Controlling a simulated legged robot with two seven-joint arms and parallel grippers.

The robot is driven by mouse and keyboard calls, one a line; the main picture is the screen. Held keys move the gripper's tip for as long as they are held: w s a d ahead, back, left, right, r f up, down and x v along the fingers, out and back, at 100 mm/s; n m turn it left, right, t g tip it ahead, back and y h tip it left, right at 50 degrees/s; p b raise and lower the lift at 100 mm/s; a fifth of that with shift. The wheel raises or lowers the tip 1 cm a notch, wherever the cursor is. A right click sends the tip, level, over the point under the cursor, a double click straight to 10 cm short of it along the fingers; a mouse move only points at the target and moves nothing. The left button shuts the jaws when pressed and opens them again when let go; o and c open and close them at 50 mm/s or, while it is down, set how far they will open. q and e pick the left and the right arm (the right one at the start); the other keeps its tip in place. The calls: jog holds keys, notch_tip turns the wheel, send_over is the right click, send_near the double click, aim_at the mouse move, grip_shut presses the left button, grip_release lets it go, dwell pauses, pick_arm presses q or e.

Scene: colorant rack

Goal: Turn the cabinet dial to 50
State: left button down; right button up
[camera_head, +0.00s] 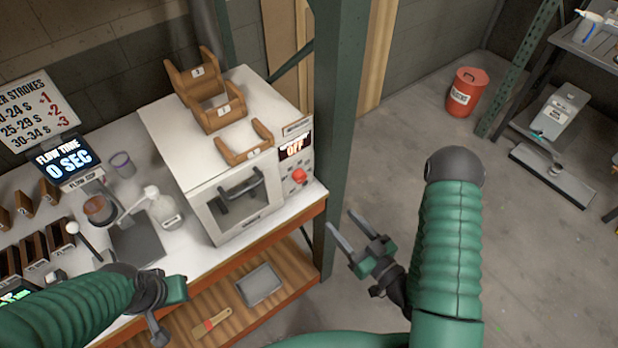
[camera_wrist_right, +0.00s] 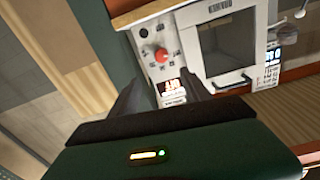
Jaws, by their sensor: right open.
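The white cabinet (camera_head: 157,131) stands on the bench, with a dark-windowed door and handle. Its red dial (camera_head: 299,176) is on the right part of the front, below a display (camera_head: 294,148) reading OFF. My right gripper (camera_head: 345,220) is open and empty, to the right of and nearer than the dial, apart from it. In the right wrist view the dial (camera_wrist_right: 162,54) shows upside down beyond the open fingers, with the lit display (camera_wrist_right: 173,88) between them. My left gripper (camera_head: 165,305) is over the bench's front at lower left; its finger gap is unclear.
Brown holders (camera_head: 208,92) sit on the cabinet top. A bottle (camera_head: 163,208), a cup and a flow timer screen (camera_head: 63,159) stand left of it. A green post (camera_head: 345,110) rises just right of the cabinet. A tray (camera_head: 260,284) lies on the lower shelf.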

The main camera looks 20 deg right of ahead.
jog(key=b, duration=0.3)
send_near(303, 179)
jog(key=s, duration=0.2)
jog(key=b+x, duration=0.2)
jog(key=x, duration=0.8)
jog(key=shift+w+d+r+b, duration=0.1)
jog(key=shift+w+d+b, duration=0.1)
jog(key=shift+b, duration=0.2)
jog(key=shift+w+a, duration=0.25)
jog(key=shift+w, duration=0.15)
jog(key=shift+d, duration=0.1)
jog(key=c, duration=0.4)
grip_shut()
